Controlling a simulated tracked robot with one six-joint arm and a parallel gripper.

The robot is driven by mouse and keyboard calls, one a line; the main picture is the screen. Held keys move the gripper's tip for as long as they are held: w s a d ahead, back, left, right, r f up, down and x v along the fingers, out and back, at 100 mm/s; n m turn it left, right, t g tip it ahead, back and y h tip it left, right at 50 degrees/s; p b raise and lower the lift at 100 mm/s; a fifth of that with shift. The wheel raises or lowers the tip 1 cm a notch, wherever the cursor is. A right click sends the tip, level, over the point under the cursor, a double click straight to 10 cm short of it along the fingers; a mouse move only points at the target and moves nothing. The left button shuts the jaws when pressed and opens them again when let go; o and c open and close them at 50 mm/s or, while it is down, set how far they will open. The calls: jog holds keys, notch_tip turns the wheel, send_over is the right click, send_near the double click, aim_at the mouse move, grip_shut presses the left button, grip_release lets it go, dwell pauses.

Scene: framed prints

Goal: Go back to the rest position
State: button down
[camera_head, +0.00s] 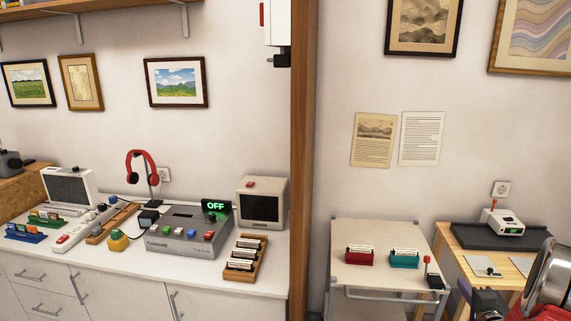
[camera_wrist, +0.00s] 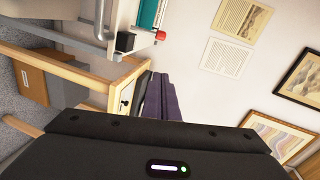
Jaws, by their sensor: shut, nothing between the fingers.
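My gripper (camera_wrist: 160,92) shows in the wrist view as dark fingers above the black wrist housing. The fingers are shut together with nothing between them. In the head view part of my arm, red and silver, shows at the lower right corner, in front of the wooden table. A dark gripper part (camera_head: 490,304) shows there beside it. Nothing is seen touching the fingers.
A trolley (camera_head: 348,274) with a red card holder (camera_head: 359,258), a teal card holder (camera_head: 404,260) and a red-knobbed lever (camera_head: 431,275) stands left of my arm. A white device (camera_head: 502,223) sits on the wooden table. A white counter (camera_head: 204,276) with a console is further left.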

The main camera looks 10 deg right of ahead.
jog(key=s+d+f+n+g+h, duration=0.1)
jog(key=s+d+f+n+g, duration=0.15)
jog(key=s+f+g, duration=0.5)
jog(key=s+a+n+g, duration=0.2)
jog(key=s+a+n, duration=0.1)
jog(key=s+a, duration=0.15)
jog(key=s+a+r+n+y, duration=0.2)
jog(key=s+a+r+n, duration=0.2)
jog(key=a+r, duration=0.4)
jog(key=s+a+r+n+y, duration=0.1)
jog(key=s+a+r+n, duration=0.4)
jog(key=a, duration=1.7)
jog(key=s+a+r+n+y, duration=0.2)
jog(key=s+a+r+n, duration=0.3)
jog(key=a+r, duration=0.7)
jog(key=a, duration=0.2)
jog(key=shift+s+a+r+y, duration=0.2)
jog(key=shift+a+r+y, duration=0.1)
jog(key=shift+a, duration=0.1)
